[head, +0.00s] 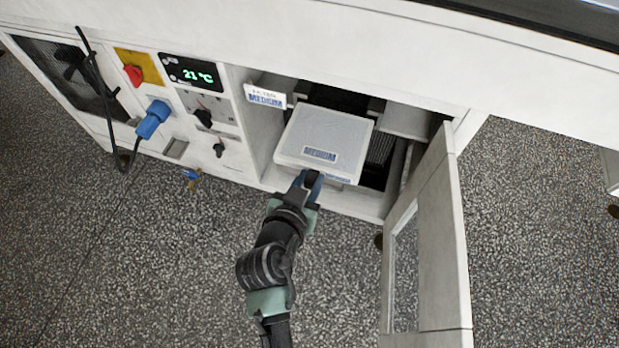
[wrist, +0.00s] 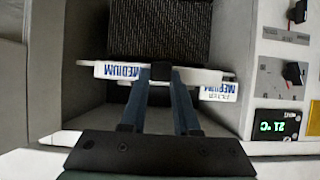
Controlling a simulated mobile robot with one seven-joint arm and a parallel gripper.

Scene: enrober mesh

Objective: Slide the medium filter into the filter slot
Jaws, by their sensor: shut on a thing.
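The medium filter (head: 327,135) is a white flat panel with a blue "MEDIUM" label, at the mouth of the open compartment in the head view. My gripper (head: 308,182) is shut on its front edge, near the middle. In the wrist view the filter (wrist: 118,71) shows edge-on, with my gripper (wrist: 162,75) closed at its front. The filter slot (head: 378,150) is the dark opening behind and beside the filter. A tag reading "MEDIUM" (head: 266,98) marks the left side of the opening. How far the filter sits inside is hidden by its own top.
The compartment door (head: 436,235) hangs open at the right, close to the opening. Left of the opening are a temperature display (head: 191,73), black knobs (head: 203,117), a red switch (head: 133,74) and a blue plug (head: 153,119) with a black cable. The floor in front is mostly clear.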

